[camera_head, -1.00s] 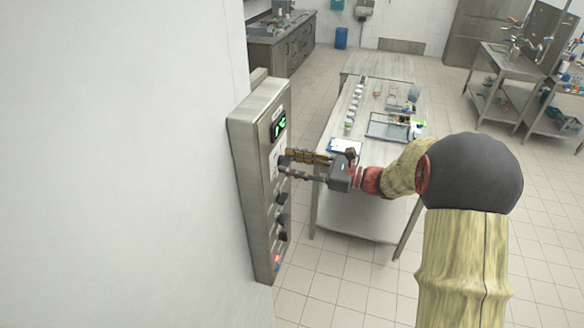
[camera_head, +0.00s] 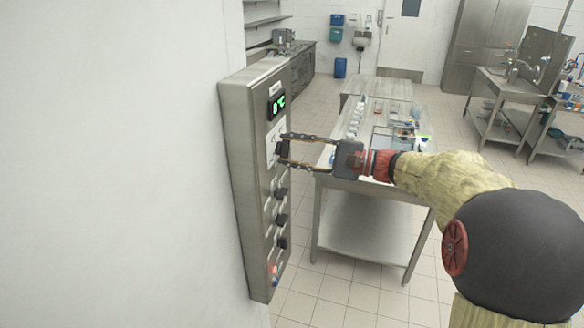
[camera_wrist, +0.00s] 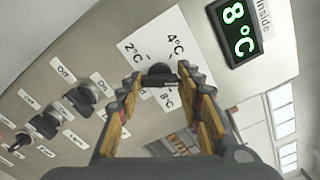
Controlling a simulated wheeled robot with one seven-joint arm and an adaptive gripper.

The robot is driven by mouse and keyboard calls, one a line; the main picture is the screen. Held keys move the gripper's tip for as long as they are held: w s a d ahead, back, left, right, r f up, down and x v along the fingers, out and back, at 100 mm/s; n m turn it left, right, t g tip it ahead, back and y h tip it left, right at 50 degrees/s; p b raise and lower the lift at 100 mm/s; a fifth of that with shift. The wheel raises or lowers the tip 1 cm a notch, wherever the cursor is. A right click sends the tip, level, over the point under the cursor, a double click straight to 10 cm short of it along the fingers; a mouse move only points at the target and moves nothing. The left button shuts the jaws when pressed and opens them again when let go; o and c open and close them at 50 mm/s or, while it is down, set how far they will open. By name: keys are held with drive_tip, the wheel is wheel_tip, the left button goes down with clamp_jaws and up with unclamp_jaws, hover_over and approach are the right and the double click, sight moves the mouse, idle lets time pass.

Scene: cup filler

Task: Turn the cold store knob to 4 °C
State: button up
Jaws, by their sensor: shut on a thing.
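The cold store knob (camera_head: 280,150) is a small dark knob on a white dial plate on the grey wall panel. In the wrist view the knob (camera_wrist: 159,72) sits on the plate (camera_wrist: 140,42), which is marked 2 °C, 4 °C and 8 °C. My gripper (camera_head: 283,149) reaches it from the right, its fingertips on either side of it. In the wrist view my gripper (camera_wrist: 161,80) is shut on the knob. I cannot tell which mark the knob points to. The green display (camera_wrist: 235,31) above reads 8 °C; it also shows in the head view (camera_head: 277,104).
Below the knob on the panel (camera_head: 237,150) are several dark switches (camera_head: 281,220) and a red light (camera_head: 275,270). A steel table (camera_head: 362,215) with small items stands behind my gripper. The white wall is close on the left.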

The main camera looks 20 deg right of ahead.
drive_tip(key=n+b, duration=0.3)
drive_tip(key=b, duration=0.3)
drive_tip(key=n+b, duration=0.4)
drive_tip(key=b, duration=0.1)
drive_tip(key=n+b, duration=0.4)
drive_tip(key=b, duration=0.2)
drive_tip(key=shift+f+b, duration=0.25)
drive_tip(key=shift+b, duration=0.05)
drive_tip(key=shift+r+n, duration=0.1)
drive_tip(key=shift+n, duration=0.3)
drive_tip(key=o, duration=1.1)
drive_tip(key=shift+o, duration=0.3)
drive_tip(key=shift+r, duration=0.1)
